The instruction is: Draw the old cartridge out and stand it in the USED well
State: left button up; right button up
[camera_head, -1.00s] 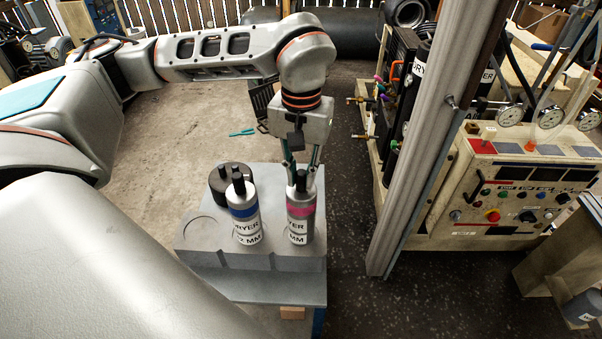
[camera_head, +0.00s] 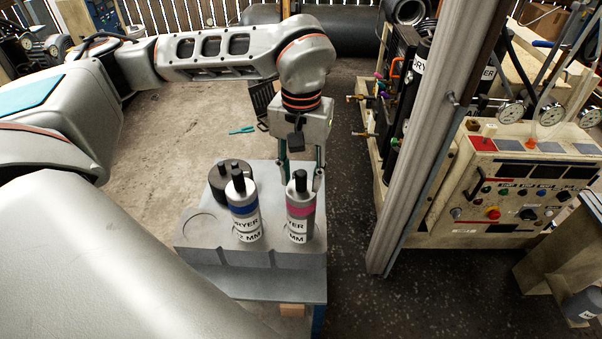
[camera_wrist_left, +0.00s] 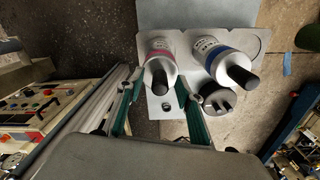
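My left gripper (camera_head: 302,178) is open. Its two fingers stand apart on either side of the black cap of a silver cartridge with a pink band (camera_head: 301,215), which stands upright in the grey block (camera_head: 232,255). In the left wrist view, the gripper (camera_wrist_left: 159,92) shows a gap beside the pink-banded cartridge (camera_wrist_left: 158,60). A blue-banded silver cartridge (camera_head: 243,213) stands to its left. A short dark canister (camera_head: 222,177) is behind that. A bare round recess (camera_head: 202,225) shows at the block's left. No USED label is readable. My right gripper is out of view.
A grey upright post (camera_head: 425,130) stands right of the block. Behind it is a compressor rack with a black cylinder labelled DRYER (camera_head: 421,70), partly hidden. A control panel (camera_head: 500,190) is at right. Floor left of the block is mostly clear.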

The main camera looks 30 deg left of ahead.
pick_arm(q)
notch_tip(320, 180, up, 12)
dwell(0.6)
